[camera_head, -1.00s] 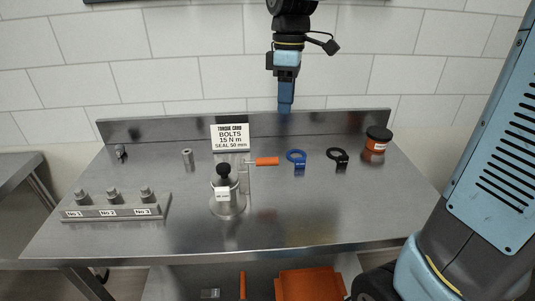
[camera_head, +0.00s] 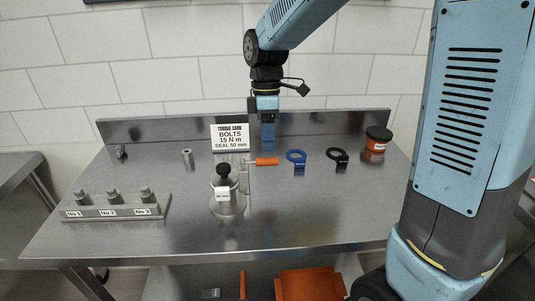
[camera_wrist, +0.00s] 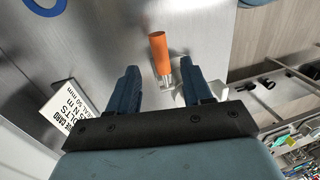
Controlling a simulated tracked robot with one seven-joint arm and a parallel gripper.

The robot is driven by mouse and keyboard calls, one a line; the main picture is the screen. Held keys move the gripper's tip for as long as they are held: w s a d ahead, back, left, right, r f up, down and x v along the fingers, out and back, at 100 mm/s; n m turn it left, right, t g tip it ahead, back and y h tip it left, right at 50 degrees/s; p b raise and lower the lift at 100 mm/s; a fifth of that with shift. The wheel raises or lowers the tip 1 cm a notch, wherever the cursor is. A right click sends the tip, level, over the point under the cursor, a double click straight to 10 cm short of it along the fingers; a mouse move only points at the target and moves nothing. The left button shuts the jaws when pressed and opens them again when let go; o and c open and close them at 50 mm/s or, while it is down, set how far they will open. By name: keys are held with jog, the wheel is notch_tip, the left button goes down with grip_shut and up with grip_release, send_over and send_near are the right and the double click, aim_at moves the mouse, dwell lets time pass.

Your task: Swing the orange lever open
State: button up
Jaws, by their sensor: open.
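The orange lever (camera_head: 267,161) points right from the small metal cylinder fixture (camera_head: 227,199) with a black knob, at the middle of the steel table. In the wrist view the orange handle (camera_wrist: 159,53) lies ahead of the fingertips, between their lines, with its metal stem toward my palm. My gripper (camera_head: 268,147) points down above the lever, close over it in the head view. In the wrist view the two blue fingers (camera_wrist: 162,78) are spread apart with nothing held between them. I cannot tell the exact height gap to the handle.
A torque card sign (camera_head: 230,137) stands just behind the fixture. A blue ring (camera_head: 296,156), a black ring (camera_head: 337,155) and an orange jar (camera_head: 376,142) sit to the right. A numbered bolt rack (camera_head: 113,209) is at left. The table's front right (camera_head: 320,215) is clear.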

aim_at(259, 162)
jog(key=shift+s+f, duration=0.25)
jog(key=shift+f, duration=1)
jog(key=shift+s+f, duration=0.25)
jog(key=shift+f, duration=0.95)
grip_shut()
